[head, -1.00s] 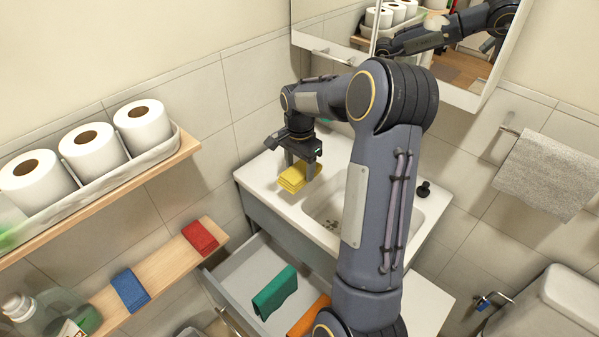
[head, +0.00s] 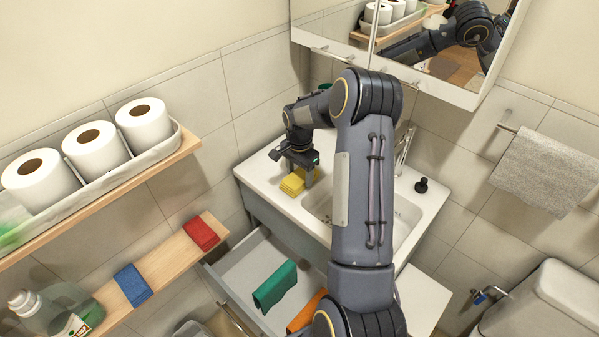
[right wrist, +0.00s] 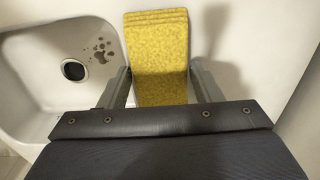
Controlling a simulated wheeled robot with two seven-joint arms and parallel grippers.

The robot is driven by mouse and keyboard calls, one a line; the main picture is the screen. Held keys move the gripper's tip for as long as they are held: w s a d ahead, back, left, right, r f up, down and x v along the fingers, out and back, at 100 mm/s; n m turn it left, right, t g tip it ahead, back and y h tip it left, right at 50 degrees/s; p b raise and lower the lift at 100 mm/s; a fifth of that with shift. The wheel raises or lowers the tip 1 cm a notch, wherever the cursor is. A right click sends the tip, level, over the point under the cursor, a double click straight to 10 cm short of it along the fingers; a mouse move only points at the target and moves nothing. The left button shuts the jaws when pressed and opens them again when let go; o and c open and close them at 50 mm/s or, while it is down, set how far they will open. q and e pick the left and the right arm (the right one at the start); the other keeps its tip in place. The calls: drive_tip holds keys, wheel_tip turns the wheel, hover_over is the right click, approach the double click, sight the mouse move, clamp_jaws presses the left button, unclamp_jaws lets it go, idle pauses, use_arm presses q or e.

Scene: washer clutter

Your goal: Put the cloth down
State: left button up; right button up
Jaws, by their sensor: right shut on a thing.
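The yellow folded cloth (head: 291,184) is at the left end of the white sink counter (head: 262,166), beside the basin. My right gripper (head: 298,173) is shut on it from above. In the right wrist view the cloth (right wrist: 158,62) sits between the two fingers, with counter surface around it. It is low over the counter; I cannot tell for sure whether its underside touches. My left gripper is not in view.
Below the counter, an open drawer (head: 238,270) holds a green cloth (head: 274,285) and an orange cloth (head: 306,311). Red (head: 201,234) and blue (head: 132,285) cloths lie on the wooden shelf. The basin (head: 318,203) and faucet (head: 404,150) are to the right.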

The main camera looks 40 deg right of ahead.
drive_tip(key=o, duration=1)
drive_tip(key=shift+f, duration=0.1)
drive_tip(key=shift+c, duration=0.2)
